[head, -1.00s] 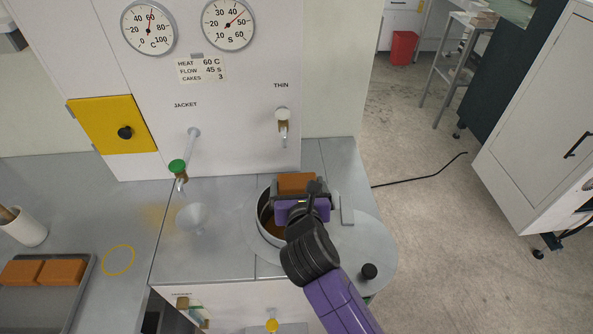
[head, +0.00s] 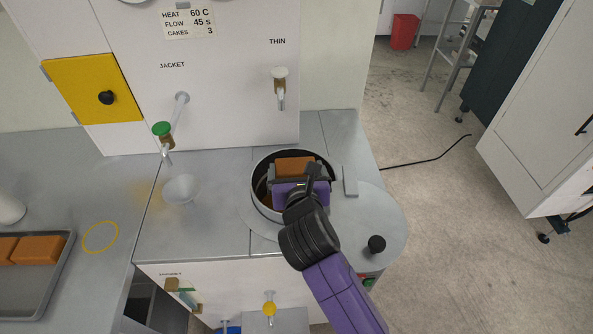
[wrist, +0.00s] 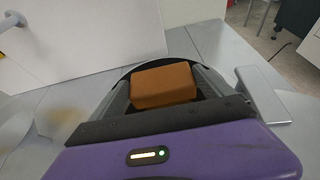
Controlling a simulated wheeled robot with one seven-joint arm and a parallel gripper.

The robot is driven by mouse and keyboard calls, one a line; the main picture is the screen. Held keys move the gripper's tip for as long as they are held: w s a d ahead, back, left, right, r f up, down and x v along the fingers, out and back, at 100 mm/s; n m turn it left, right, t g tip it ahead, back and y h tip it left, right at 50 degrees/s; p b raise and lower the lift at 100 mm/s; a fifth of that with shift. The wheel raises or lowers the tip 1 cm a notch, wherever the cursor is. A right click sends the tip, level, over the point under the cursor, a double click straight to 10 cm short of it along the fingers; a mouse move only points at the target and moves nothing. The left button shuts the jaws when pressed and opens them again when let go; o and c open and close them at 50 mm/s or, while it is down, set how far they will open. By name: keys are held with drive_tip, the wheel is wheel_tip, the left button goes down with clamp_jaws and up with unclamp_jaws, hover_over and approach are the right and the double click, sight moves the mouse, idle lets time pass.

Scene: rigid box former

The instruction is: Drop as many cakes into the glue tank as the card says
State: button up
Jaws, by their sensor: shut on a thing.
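My gripper (head: 295,172) is shut on an orange-brown cake (head: 294,164) and holds it over the open round mouth of the glue tank (head: 262,160). In the wrist view the cake (wrist: 164,85) sits between the two fingers, with the dark tank opening around and below it. Brown liquid shows in part inside the tank; my gripper hides the rest. The card (head: 188,22) reads HEAT 60 C, FLOW 45 s, CAKES 3. More cakes (head: 38,250) lie in a grey tray (head: 62,265) at the left.
A round lid with a black knob (head: 376,244) lies right of the tank. A small upright plate (head: 350,181) stands beside the rim. A funnel (head: 182,190), a green-handled tap (head: 162,130) and the THIN tap (head: 280,85) are nearby. A yellow ring (head: 101,237) marks the left counter.

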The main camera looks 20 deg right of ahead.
drive_tip(key=shift+r, duration=0.1)
drive_tip(key=o, duration=1.4)
drive_tip(key=v, duration=0.7)
drive_tip(key=shift+s+a+r, duration=0.1)
drive_tip(key=shift+s, duration=0.3)
